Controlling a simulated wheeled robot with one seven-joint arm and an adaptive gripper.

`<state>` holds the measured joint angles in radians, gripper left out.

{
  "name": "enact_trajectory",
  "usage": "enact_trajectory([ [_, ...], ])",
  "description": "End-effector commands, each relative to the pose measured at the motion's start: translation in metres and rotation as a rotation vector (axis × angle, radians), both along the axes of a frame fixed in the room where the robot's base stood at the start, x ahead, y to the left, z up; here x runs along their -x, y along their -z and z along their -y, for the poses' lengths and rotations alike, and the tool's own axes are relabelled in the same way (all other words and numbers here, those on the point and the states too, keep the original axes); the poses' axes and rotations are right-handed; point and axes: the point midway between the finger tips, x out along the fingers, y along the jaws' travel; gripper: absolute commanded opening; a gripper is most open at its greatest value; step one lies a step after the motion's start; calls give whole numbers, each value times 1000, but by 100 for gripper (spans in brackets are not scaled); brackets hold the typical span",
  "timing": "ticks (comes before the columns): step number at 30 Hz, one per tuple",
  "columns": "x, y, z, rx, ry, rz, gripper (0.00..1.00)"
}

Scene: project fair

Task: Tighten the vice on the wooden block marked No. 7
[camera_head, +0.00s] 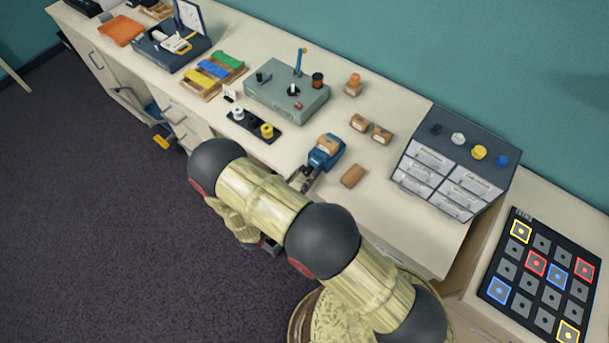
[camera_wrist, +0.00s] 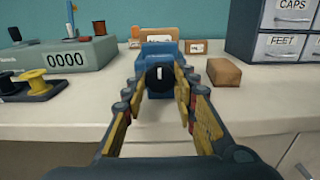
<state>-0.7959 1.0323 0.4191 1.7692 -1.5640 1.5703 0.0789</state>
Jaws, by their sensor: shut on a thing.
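The blue vice (camera_head: 325,158) stands near the table's front edge, and it also shows straight ahead in the wrist view (camera_wrist: 157,49). A wooden block (camera_head: 328,144) sits in its top; its marking is not readable. In the wrist view my gripper (camera_wrist: 160,76) has its fingers on both sides of the vice's round black knob (camera_wrist: 154,78), which bears a white mark. My gripper is shut on this knob. In the head view my gripper (camera_head: 302,179) reaches the vice's front, partly hidden by my arm.
A plain wooden block (camera_head: 353,176) lies right of the vice. Two labelled blocks (camera_head: 360,123) (camera_head: 381,135) lie behind. A drawer cabinet (camera_head: 450,165) stands to the right. A grey control box (camera_head: 286,94) and a spool tray (camera_head: 253,124) are to the left.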

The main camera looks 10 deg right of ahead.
Motion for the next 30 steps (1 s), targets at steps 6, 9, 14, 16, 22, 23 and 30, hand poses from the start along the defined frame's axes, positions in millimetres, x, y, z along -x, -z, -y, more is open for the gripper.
enact_trajectory([
  [6, 0, 0, 0, 0, 0, 0, 5],
  [9, 0, 0, 0, -1, 0, 1, 3],
  [14, 0, 0, 0, -11, 0, 11, 2],
  [16, 0, 1, 0, -24, 0, 24, 2],
  [22, 0, 2, 0, -95, 0, 94, 2],
  [23, 0, 2, 0, -110, 0, 109, 2],
  [30, -1, 2, -1, -261, 0, 259, 2],
])
